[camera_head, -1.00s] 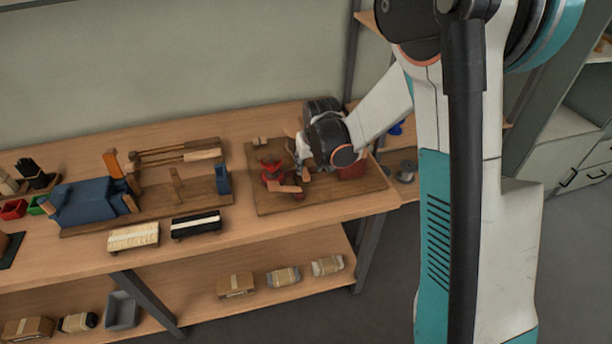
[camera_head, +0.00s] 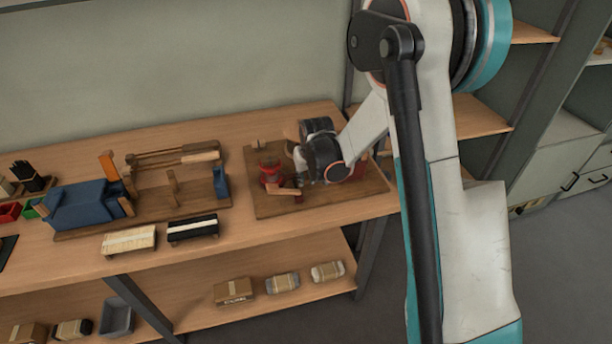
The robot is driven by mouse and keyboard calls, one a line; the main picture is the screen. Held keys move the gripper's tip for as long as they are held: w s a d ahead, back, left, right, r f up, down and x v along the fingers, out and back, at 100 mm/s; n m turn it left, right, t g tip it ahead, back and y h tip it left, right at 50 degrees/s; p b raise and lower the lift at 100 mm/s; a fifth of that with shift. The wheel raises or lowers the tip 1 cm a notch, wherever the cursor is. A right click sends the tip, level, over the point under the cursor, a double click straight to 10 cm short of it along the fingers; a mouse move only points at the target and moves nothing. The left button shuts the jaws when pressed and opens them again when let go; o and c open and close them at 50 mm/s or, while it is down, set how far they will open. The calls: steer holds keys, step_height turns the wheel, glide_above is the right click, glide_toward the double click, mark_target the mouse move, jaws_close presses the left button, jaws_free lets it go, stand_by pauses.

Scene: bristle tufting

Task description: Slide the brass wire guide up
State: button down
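A small red device (camera_head: 269,169) with an orange-brown handle-like part (camera_head: 283,190) stands on a wooden baseboard (camera_head: 267,207) on the bench. I cannot make out a brass wire guide; it is too small to tell or hidden behind my wrist. My gripper (camera_head: 299,164) is at the right side of the red device, very close to it. My dark wrist covers the fingers, so I cannot see whether they are open, shut or touching anything.
To the left, a blue vise-like machine (camera_head: 88,206) stands on a long board. A pale brush block (camera_head: 128,240) and a black one (camera_head: 193,229) lie in front of it. The lower shelf holds a carton (camera_head: 233,291), wrapped bundles and a grey bin (camera_head: 116,318).

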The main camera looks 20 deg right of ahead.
mark_target(306, 178)
steer(key=shift+r+p, duration=0.95)
steer(key=shift+r, duration=0.75)
steer(key=shift+w+f, duration=0.1)
steer(key=c, duration=1.4)
jaws_free()
steer(key=shift+c, duration=0.2)
steer(key=v, duration=1.2)
